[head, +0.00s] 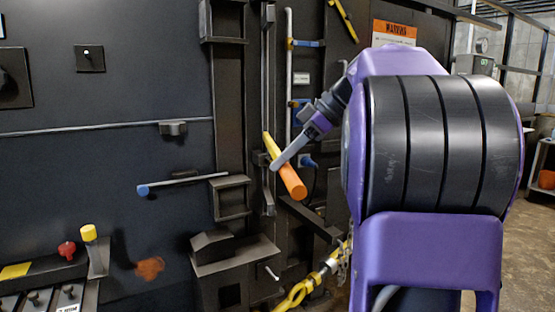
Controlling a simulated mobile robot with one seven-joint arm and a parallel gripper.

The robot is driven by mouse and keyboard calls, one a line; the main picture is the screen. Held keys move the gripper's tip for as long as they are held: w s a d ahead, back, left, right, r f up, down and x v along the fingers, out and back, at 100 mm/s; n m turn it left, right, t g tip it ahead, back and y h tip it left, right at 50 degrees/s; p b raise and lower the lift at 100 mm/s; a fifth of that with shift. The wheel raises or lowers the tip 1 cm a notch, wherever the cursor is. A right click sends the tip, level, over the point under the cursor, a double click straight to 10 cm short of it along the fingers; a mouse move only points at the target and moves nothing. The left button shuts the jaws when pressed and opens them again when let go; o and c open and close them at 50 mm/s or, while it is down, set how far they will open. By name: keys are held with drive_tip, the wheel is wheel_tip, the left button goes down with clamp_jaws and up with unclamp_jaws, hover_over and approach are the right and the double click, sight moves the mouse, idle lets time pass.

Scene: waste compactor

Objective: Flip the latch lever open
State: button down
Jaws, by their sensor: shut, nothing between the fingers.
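A lever with a yellow bar and a thick orange grip (293,183), which looks like the latch lever, sits on the dark compactor front near the middle of the head view. It slants from upper left to lower right, with the orange end lowest. My gripper (275,166) is shut and empty. Its grey fingers reach down and left from the purple arm and cross in front of the lever where yellow meets orange. I cannot tell whether they touch it. Part of the lever's middle is hidden behind the fingers.
A blue-tipped rod (180,182) projects left of the lever. A control panel with a red button (67,250) and a yellow button (89,233) is at lower left. A yellow strap (298,293) hangs below. My arm blocks the right side.

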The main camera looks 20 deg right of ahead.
drive_tip(key=shift+s+d, duration=0.25)
drive_tip(key=shift+d, duration=0.6)
drive_tip(key=a+p+v, duration=0.1)
drive_tip(key=p+v, duration=0.2)
drive_tip(key=v, duration=0.8)
drive_tip(key=shift+r, duration=0.4)
drive_tip(key=shift+w+a, duration=0.1)
